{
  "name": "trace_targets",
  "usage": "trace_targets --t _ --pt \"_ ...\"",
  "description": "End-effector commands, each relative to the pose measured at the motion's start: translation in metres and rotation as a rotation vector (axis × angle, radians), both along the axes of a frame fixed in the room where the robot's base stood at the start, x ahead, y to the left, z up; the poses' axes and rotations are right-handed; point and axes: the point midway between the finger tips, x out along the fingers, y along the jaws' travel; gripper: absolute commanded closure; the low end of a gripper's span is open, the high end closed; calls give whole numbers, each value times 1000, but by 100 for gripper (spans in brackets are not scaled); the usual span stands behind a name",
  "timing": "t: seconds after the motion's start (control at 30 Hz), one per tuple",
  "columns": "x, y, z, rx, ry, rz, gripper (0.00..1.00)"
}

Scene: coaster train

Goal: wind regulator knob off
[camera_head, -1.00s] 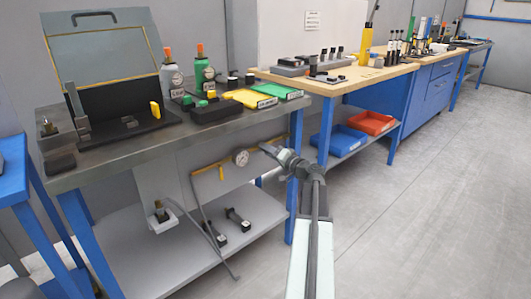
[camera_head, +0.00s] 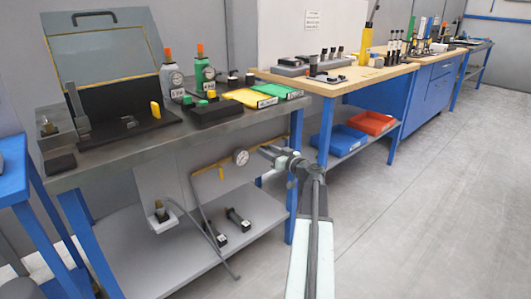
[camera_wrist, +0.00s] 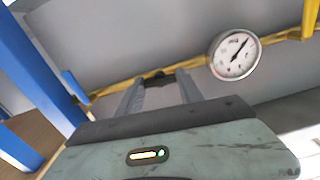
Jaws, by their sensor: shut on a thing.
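The dark regulator knob (camera_wrist: 157,77) sits at the yellow pipe (camera_wrist: 115,89) in the wrist view, between the far ends of my two fingers. My gripper (camera_wrist: 158,84) is shut on it; the fingers hide part of it. In the head view my gripper (camera_head: 266,151) reaches under the front of the metal bench, just right of the round white gauge (camera_head: 241,156). The knob cannot be made out there. The gauge (camera_wrist: 235,55) also shows right of the fingers in the wrist view, with a dark needle pointing up and right.
The metal bench (camera_head: 150,155) has blue legs and a grey lower shelf (camera_head: 190,262) with black fittings. A grey hose (camera_head: 205,222) hangs below the pipe. Blue (camera_head: 345,140) and red (camera_head: 372,122) bins lie under the wooden bench. Floor on the right is clear.

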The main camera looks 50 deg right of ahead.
Motion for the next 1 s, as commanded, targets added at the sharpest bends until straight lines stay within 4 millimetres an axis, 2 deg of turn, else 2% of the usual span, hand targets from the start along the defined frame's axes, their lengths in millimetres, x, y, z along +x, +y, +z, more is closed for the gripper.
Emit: trace_targets --t 0.33,0.8,0.83,0.9,1.0 --pt "0 2 -2 -105 11 4 97" --pt "0 2 -1 -115 12 4 97" --pt "0 2 -1 -114 12 4 51" --pt "0 2 -1 -114 11 3 35" --pt "0 1 -1 -114 10 3 35"
